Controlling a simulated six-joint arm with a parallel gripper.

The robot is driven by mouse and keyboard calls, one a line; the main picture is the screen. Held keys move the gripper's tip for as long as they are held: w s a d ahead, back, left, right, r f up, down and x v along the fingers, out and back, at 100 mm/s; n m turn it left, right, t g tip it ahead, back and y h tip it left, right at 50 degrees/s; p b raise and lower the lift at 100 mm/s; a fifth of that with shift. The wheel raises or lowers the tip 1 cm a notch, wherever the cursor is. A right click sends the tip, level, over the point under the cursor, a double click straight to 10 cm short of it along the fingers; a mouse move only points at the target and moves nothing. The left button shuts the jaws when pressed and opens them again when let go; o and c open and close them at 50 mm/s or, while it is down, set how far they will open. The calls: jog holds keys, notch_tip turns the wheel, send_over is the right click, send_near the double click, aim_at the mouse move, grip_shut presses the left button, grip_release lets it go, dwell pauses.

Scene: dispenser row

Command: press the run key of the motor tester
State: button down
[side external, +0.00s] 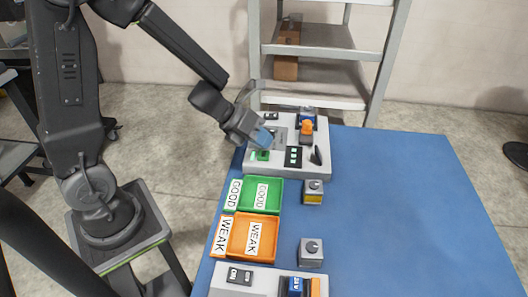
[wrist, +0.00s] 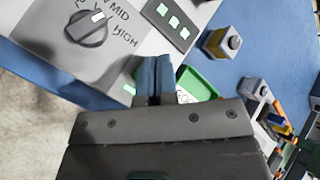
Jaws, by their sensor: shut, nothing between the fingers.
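The light grey unit (side external: 318,170) at the far end of the blue table appears to be the motor tester. It has a small green key (side external: 262,155) on its near left part. A dark panel (side external: 293,156) with three pale squares is right of the key. My gripper (side external: 264,138) is shut and empty, its blue fingertips over the unit close to the green key; contact cannot be told. A green edge shows beside the fingers.
A green GOOD tray (side external: 277,196) and an orange WEAK tray (side external: 232,238) stand nearer. Small grey blocks (side external: 313,186) (side external: 311,253) sit to their right. Another grey unit (side external: 258,287) is at the near edge. An orange-topped part (side external: 307,128) stands on the far unit. The table's right side is clear.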

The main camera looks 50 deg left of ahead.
jog(key=shift+r, duration=0.1)
notch_tip(320, 180, up, 6)
dwell(0.9)
notch_tip(320, 180, up, 5)
jog(key=n+t+y, duration=0.3)
jog(key=n, duration=0.4)
send_over(263, 152)
jog(key=a, duration=0.2)
jog(key=s+a+r+n+t+y, duration=0.1)
jog(key=s+a+r+n+y, duration=0.25)
jog(key=n, duration=0.85)
jog(key=s+d+n+g+h, duration=0.1)
jog(key=s+d+n+g, duration=0.5)
jog(key=s+n, duration=0.7)
jog(key=shift+s+d+r+n, duration=0.15)
jog(key=shift+s+d+n, duration=0.1)
jog(key=shift+d+n, duration=0.45)
